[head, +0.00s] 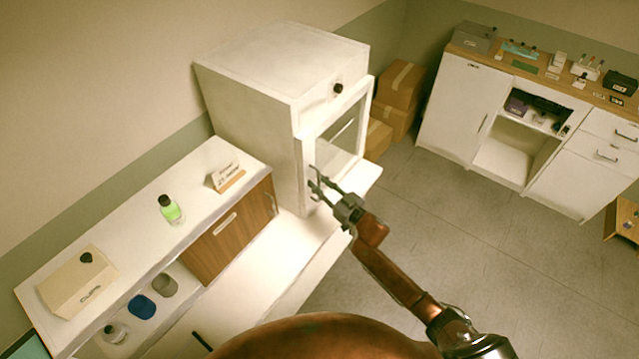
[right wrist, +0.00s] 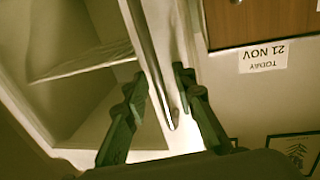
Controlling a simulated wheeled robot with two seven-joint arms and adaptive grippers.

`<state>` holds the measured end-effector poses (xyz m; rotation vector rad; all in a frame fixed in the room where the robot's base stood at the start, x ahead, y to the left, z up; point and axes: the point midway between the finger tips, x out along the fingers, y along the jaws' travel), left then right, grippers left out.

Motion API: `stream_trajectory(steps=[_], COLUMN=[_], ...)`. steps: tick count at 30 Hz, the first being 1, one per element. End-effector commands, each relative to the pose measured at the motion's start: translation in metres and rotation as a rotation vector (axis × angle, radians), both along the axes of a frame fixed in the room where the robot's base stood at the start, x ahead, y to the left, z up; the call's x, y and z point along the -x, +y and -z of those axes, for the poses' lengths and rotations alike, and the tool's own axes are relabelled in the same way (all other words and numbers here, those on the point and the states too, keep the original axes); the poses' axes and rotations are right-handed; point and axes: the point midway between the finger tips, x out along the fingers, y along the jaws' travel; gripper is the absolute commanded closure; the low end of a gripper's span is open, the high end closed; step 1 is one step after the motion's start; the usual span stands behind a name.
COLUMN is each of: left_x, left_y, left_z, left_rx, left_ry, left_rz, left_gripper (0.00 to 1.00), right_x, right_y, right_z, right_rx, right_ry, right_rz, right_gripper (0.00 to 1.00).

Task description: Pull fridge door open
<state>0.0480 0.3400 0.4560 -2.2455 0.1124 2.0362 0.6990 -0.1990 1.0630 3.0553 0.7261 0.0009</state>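The white fridge (head: 252,85) stands at the end of the white counter, its door (head: 308,165) with a glass pane facing right. The door looks shut or nearly so; I cannot tell if there is a gap. My right gripper (head: 318,184) is at the lower left part of the door front. In the right wrist view its fingers (right wrist: 160,82) are apart, with the door's metal bar handle (right wrist: 150,60) running between them; there is room beside the bar. My left gripper is not in view.
The counter (head: 130,220) holds a green bottle (head: 170,210), a date sign (head: 226,175) and a beige box (head: 78,282). Cardboard boxes (head: 398,85) stand behind the fridge. A white cabinet (head: 462,105) is at the far right. The floor (head: 430,230) between is clear.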

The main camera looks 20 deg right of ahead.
Motion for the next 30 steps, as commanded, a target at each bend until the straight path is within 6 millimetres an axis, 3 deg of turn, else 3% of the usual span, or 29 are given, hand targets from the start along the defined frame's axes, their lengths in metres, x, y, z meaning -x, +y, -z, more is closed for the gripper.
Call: stream_trajectory(steps=[3,14,30], left_x=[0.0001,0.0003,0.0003], left_y=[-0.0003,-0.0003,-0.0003], left_z=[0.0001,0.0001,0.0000], left_rx=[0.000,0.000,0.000], left_ry=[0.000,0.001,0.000], left_rz=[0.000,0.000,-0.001], left_gripper=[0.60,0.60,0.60], right_x=[0.0003,0.0005,0.0004], right_y=[-0.0001,-0.0008,-0.0009], right_z=[0.0002,0.0003,0.0002], right_rx=[0.000,0.000,0.000], right_ry=[0.000,0.000,0.000], right_rz=[0.000,0.001,0.001], right_gripper=[0.75,1.00,1.00])
